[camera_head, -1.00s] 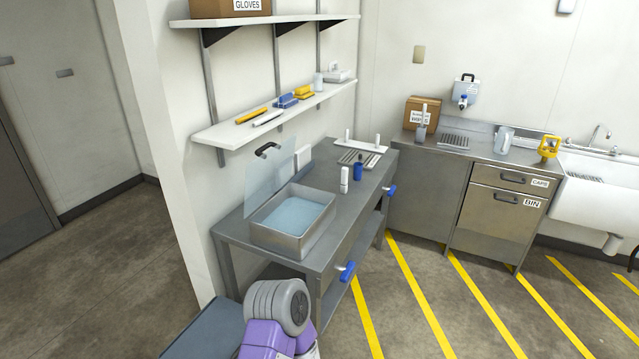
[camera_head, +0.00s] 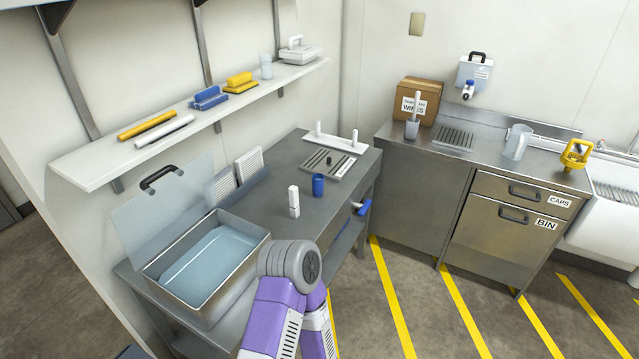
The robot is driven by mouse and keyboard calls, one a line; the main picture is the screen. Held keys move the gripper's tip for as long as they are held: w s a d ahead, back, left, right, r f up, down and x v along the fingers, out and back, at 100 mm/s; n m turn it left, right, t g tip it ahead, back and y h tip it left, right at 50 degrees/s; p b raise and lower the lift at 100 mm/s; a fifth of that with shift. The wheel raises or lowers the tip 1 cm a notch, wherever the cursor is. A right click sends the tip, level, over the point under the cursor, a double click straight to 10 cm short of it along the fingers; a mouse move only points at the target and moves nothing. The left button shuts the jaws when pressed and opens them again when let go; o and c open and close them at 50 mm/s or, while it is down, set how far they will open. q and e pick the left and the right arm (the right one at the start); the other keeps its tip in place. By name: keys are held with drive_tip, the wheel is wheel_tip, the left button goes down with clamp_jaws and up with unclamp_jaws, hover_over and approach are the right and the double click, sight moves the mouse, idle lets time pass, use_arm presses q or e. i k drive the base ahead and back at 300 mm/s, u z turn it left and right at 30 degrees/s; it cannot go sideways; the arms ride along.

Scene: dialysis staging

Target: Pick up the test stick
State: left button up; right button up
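No single thing can be told for certain as the test stick. A small white upright piece (camera_head: 294,203) stands on the steel bench, beside a blue cup (camera_head: 318,186). A white rod (camera_head: 165,132) and a yellow rod (camera_head: 147,125) lie on the wall shelf. A white upright stick (camera_head: 417,107) stands in a grey holder (camera_head: 412,130) on the back counter. My purple arm with its grey joint shows at the bottom middle, in front of the bench. Neither gripper is in view.
A steel basin (camera_head: 258,244) of bluish liquid with a raised clear lid (camera_head: 165,205) stands on the near left of the steel bench (camera_head: 258,196). A slotted plate (camera_head: 318,169) and a white two-peg rack (camera_head: 334,143) lie at its far end. Striped floor is clear at right.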

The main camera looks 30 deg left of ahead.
sight(294, 197)
drive_tip(key=i, duration=2.05)
drive_tip(key=u, duration=3.2)
